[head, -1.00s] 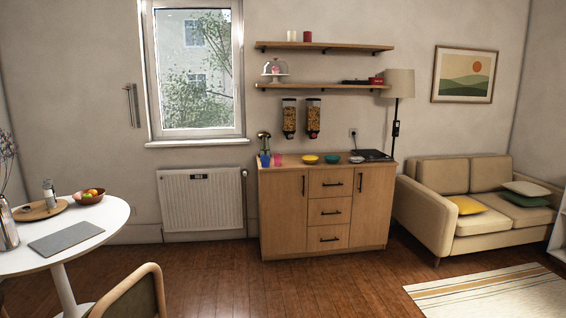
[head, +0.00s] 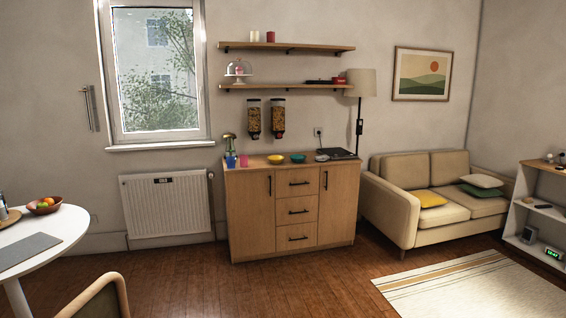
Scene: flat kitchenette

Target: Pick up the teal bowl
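The teal bowl (head: 298,158) is small and sits on top of the wooden sideboard (head: 262,205) across the room. It stands between a yellow bowl (head: 275,159) on its left and a grey dish (head: 321,158) on its right. Neither of my grippers shows in the head view.
A blue cup (head: 231,161) and a pink cup (head: 244,161) stand at the sideboard's left end, and a dark hob (head: 340,153) at its right. Dispensers (head: 265,118) hang above. A round white table (head: 60,235) and chair (head: 100,299) are at left, a sofa (head: 425,200) at right. Open floor (head: 250,285) lies ahead.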

